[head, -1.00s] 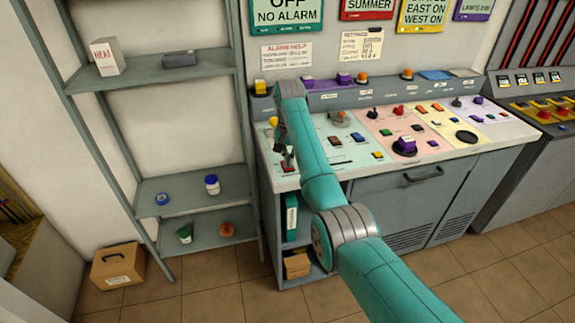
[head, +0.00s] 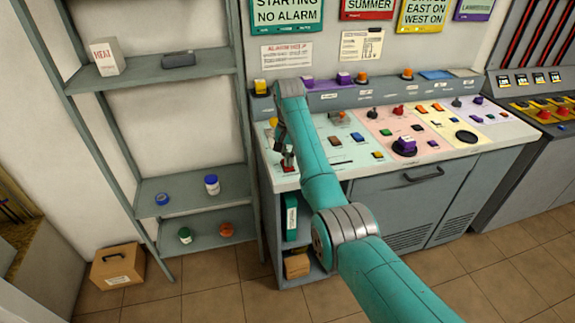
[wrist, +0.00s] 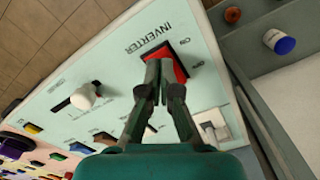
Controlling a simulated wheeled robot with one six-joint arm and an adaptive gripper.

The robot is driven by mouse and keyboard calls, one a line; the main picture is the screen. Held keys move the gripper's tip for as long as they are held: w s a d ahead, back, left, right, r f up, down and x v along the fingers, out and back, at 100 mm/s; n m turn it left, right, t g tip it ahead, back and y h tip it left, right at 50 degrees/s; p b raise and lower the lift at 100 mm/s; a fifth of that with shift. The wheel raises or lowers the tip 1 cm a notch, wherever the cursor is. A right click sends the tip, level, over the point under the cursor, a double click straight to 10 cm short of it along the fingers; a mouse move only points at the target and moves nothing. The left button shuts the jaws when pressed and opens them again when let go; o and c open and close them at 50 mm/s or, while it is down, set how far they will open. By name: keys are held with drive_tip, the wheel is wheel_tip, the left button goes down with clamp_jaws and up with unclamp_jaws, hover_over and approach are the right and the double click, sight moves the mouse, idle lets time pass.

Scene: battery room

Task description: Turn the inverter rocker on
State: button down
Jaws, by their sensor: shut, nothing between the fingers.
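The red inverter rocker (wrist: 181,62) sits in a dark frame on the pale green panel, beside the printed word INVERTER, in the wrist view. My gripper (wrist: 160,72) is shut and empty. Its fingertips are at the rocker and cover part of it; I cannot tell whether they touch. In the head view my gripper (head: 287,155) points down at the left front of the console, over the red rocker (head: 288,168). The green wall sign (head: 287,14) reads STARTING, NO ALARM.
A white-knobbed slider (wrist: 84,98) and a pale switch (wrist: 212,127) flank the rocker. More coloured controls fill the console (head: 400,165) to the right. A grey shelf rack (head: 160,75) stands close on the left. A cardboard box (head: 117,266) is on the floor.

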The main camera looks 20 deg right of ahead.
drive_tip(key=shift+r, duration=2.95)
